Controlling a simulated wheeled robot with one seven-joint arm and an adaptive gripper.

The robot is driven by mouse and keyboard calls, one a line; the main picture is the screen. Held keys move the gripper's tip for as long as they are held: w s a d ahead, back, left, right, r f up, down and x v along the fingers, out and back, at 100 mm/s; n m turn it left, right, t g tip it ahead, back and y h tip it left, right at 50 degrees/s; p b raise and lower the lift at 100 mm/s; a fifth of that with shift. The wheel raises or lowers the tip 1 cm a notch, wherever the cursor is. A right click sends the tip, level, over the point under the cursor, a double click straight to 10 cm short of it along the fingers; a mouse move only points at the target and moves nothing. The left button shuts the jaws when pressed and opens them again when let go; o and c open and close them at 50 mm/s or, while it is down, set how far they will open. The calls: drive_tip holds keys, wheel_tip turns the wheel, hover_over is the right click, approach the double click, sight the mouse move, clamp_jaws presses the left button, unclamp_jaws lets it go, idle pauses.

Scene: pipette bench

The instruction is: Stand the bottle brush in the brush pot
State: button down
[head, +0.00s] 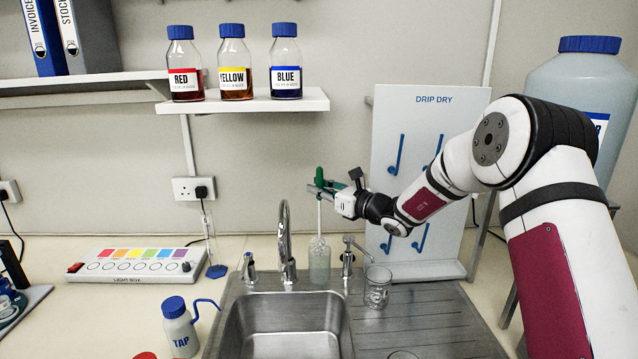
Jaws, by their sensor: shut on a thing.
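The bottle brush (319,215) is upright, with a green handle at the top and a thin white stem below. My gripper (320,188) is shut on it at the lower part of the green handle. The brush pot (319,268) is a translucent grey-green cup behind the sink, between the tap spout and the right tap handle. The brush's pale bristle end shows at the pot's mouth, in line with it. I cannot tell how far the bristles are inside or whether they touch the pot.
A steel sink (290,325) with a curved tap (284,235) lies in front. A glass beaker (377,290) stands on the drainer at right. The drip dry board (440,130) stands behind my arm. A shelf (250,104) with three bottles hangs above left. A TAP wash bottle (180,335) stands left.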

sight(321, 200)
drive_tip(key=shift+f, duration=1.5)
drive_tip(key=c, duration=1.5)
unclamp_jaws()
drive_tip(key=shift+s, duration=0.1)
drive_tip(key=v, duration=1.2)
drive_tip(key=shift+f, duration=0.1)
